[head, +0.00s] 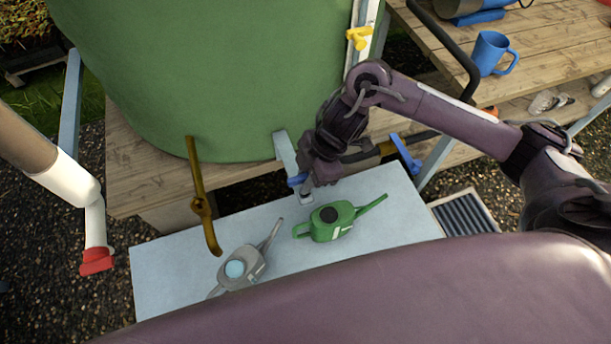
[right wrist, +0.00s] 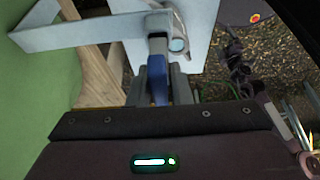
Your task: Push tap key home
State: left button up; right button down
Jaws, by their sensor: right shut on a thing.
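My right gripper (head: 307,187) is shut on a blue handle, which I take to be the tap key (head: 297,180). It is low at the front of the green water barrel (head: 240,90), by the end of a pale blue-grey bracket (head: 286,152). How deep the key sits cannot be told.
A green watering can (head: 345,224) and a grey one (head: 252,262) stand on the pale bench (head: 160,272) below. Another blue lever (head: 406,155) is right of my gripper. A blue mug (head: 489,52) stands behind.

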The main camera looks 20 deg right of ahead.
jog(key=shift+p, duration=0.3)
dwell(0.4)
jog(key=shift+f+b, duration=0.7)
jog(key=shift+f, duration=0.45)
jog(key=shift+p, duration=0.3)
dwell(0.9)
jog(key=shift+f, duration=0.45)
dwell(0.3)
dwell(0.8)
jog(key=shift+s, duration=0.1)
dwell(0.6)
